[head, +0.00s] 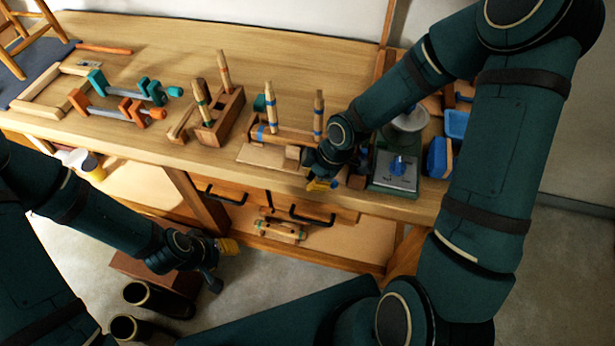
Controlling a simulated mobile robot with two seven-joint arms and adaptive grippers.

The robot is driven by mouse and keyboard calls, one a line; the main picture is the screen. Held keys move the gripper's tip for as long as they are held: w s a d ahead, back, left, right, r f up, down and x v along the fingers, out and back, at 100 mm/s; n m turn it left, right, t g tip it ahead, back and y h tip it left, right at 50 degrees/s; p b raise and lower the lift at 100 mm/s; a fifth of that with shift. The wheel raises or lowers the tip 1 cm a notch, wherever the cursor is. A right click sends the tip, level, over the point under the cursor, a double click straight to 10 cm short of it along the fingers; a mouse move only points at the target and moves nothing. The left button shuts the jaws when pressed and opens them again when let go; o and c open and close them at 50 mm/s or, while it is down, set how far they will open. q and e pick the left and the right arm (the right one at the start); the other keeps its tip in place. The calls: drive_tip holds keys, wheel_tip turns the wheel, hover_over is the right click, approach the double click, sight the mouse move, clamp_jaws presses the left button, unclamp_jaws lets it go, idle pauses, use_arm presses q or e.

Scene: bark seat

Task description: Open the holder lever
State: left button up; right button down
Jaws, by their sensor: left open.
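A wooden holder (262,155) stands near the front edge of the workbench. Two upright wooden handles with blue bands, one at left (270,100) and one at right (319,112), rise from it; I cannot tell which part is its lever. My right gripper (321,185) is at the holder's right front, its yellow fingertips by the bench edge. Its wrist hides part of the holder, and I cannot tell whether it touches it. My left gripper (226,252) is open and empty, low in front of the bench, away from the holder.
Another wooden fixture (218,118) stands left of the holder. Teal and orange clamps (120,100) lie further left. A grey-topped device (396,170) and blue bins (456,124) are right of my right wrist. Drawers with black handles (312,214) are below the bench top.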

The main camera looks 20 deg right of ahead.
drive_tip(key=shift+s+d+f+p, duration=0.1)
drive_tip(key=shift+s+d+p, duration=0.1)
drive_tip(key=shift+d+p, duration=0.6)
drive_tip(key=shift+d, duration=0.7)
drive_tip(key=shift+w+d, duration=0.1)
drive_tip(key=shift+d, duration=0.35)
drive_tip(key=shift+a, duration=0.15)
